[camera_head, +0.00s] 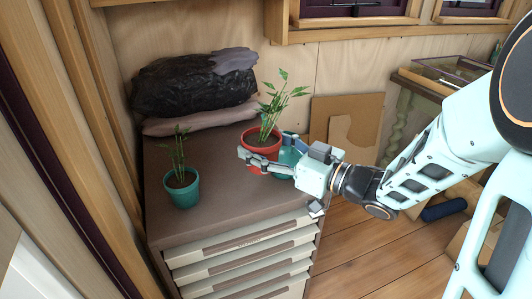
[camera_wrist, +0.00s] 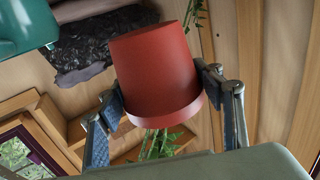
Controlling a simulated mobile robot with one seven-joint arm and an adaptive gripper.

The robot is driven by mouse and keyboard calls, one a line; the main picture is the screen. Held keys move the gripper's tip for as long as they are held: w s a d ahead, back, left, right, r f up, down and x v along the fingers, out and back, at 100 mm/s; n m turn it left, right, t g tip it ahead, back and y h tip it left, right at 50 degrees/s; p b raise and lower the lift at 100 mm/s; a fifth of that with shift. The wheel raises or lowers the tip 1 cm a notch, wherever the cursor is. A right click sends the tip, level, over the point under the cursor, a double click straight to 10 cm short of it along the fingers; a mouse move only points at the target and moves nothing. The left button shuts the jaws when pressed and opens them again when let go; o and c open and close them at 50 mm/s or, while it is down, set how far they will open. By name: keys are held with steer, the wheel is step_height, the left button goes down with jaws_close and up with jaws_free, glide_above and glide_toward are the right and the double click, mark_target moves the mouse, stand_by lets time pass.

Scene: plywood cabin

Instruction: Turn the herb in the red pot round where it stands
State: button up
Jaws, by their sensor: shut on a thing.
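The red pot (camera_head: 262,153) with a leafy green herb (camera_head: 273,108) is near the right side of the brown cabinet top (camera_head: 215,222). My gripper (camera_head: 266,147) reaches in from the right and is shut on the red pot, one finger on each side. In the wrist view, the red pot (camera_wrist: 155,70) appears upside down between the fingers, its rim and some leaves at the bottom. In the head view it looks about upright. I cannot tell whether its base touches the cabinet top.
A teal pot with a plant (camera_head: 182,187) stands at the left on the cabinet. Another teal object (camera_head: 287,160) is partly hidden behind my gripper, close to the red pot. A black bag (camera_head: 195,85) lies along the back wall. The cabinet's front middle is clear.

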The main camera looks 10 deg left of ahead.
steer(key=shift+w+a+f+m+t+h+b, duration=1)
steer(key=shift+a+f, duration=0.45)
steer(key=shift+f, duration=0.55)
steer(key=shift+w+a+f+m+t+h+b, duration=0.8)
steer(key=shift+a+f+t, duration=0.55)
steer(key=shift+f, duration=0.7)
steer(key=shift+w+a+f+m+t+h+b, duration=0.95)
steer(key=shift+a+f, duration=0.6)
steer(key=shift+f, duration=0.45)
steer(key=shift+s+f+b, duration=0.1)
steer(key=shift+f+b, duration=0.4)
steer(key=o, duration=1.7)
